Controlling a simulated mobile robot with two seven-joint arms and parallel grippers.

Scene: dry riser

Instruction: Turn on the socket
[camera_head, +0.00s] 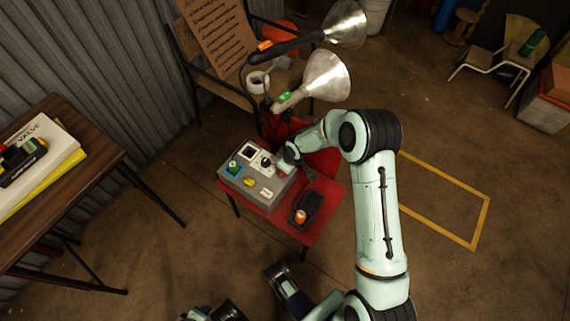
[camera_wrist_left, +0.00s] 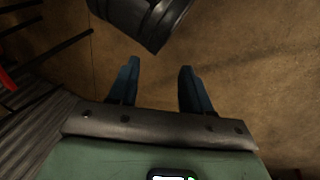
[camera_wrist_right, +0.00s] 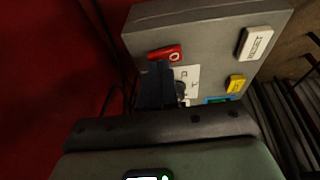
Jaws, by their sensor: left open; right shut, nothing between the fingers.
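The grey control box (camera_head: 257,190) sits on a red table (camera_head: 325,190). A blue-and-green socket (camera_head: 234,168) is at its left end, beside a dark knob on a white panel (camera_head: 265,162). In the right wrist view the box (camera_wrist_right: 200,28) shows a red "O" switch (camera_wrist_right: 165,53), a white RESET button (camera_wrist_right: 257,42) and a yellow button (camera_wrist_right: 236,83). The socket (camera_wrist_right: 216,100) is mostly hidden there. My right gripper (camera_wrist_right: 160,66) is shut and empty at the box face, by the red switch and panel; contact is unclear. My left gripper (camera_wrist_left: 157,65) is open and empty above the floor.
A small black device with an orange top (camera_head: 302,213) lies on the red table. Two metal lamps (camera_head: 328,75) stand behind it. A wooden table (camera_head: 75,165) with books is at the left. Floor at the right is clear around a yellow outline (camera_head: 473,240).

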